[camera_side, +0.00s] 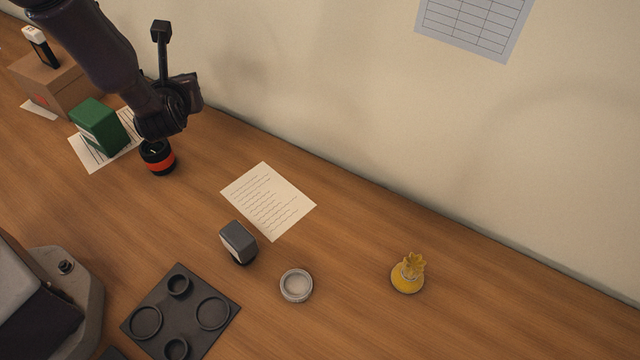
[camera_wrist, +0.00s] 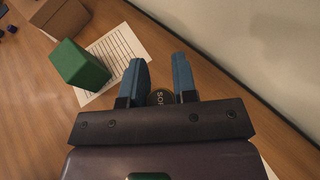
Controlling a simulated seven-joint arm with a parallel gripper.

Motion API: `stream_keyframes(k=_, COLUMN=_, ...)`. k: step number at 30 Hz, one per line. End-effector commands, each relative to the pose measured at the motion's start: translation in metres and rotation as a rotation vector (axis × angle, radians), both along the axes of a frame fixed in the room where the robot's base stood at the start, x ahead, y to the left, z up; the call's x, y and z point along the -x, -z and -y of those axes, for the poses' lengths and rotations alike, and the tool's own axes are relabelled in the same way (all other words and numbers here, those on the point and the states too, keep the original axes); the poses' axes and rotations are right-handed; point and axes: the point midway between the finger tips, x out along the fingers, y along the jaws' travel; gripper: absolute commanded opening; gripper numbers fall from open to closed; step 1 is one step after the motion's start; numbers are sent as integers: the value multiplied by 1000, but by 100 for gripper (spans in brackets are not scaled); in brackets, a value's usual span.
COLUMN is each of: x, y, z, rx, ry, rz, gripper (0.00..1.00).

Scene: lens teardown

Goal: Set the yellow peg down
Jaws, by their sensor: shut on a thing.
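The only plainly yellow thing is a small piece (camera_side: 407,275) with a round base and a jagged top. It stands on the table at the right in the side view, far from my gripper; I cannot tell that it is a peg. My gripper (camera_side: 157,142) is at the upper left, just over a black lens (camera_side: 159,163) with an orange-red band. The jaws appear shut on the lens, which looks upright at table height. No yellow peg shows between the fingers.
A green block (camera_side: 98,125) on a printed sheet and a cardboard box (camera_side: 62,82) stand left of my gripper. A written sheet (camera_side: 268,200), a grey block (camera_side: 238,242), a pale ring (camera_side: 296,286) and a dark tray (camera_side: 188,290) lie nearer. The right-hand table is mostly clear.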

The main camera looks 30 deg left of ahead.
Motion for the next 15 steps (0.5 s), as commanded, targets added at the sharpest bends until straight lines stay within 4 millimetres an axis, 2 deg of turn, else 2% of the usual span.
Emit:
stream_keyframes(k=1, x=3, y=0, z=30, rx=2, ry=90, rz=-1, gripper=4)
stream_keyframes(k=3, x=9, y=0, z=68, rx=2, ry=210, rz=-1, gripper=4)
stream_keyframes(k=9, x=41, y=-2, z=164, rx=2, ry=543, rz=-1, gripper=4)
stream_keyframes(k=12, x=59, y=-4, z=197, rx=2, ry=676, rz=0, gripper=4)
stream_keyframes(k=15, x=74, y=-5, z=218, rx=1, ry=776, rz=-1, gripper=4)
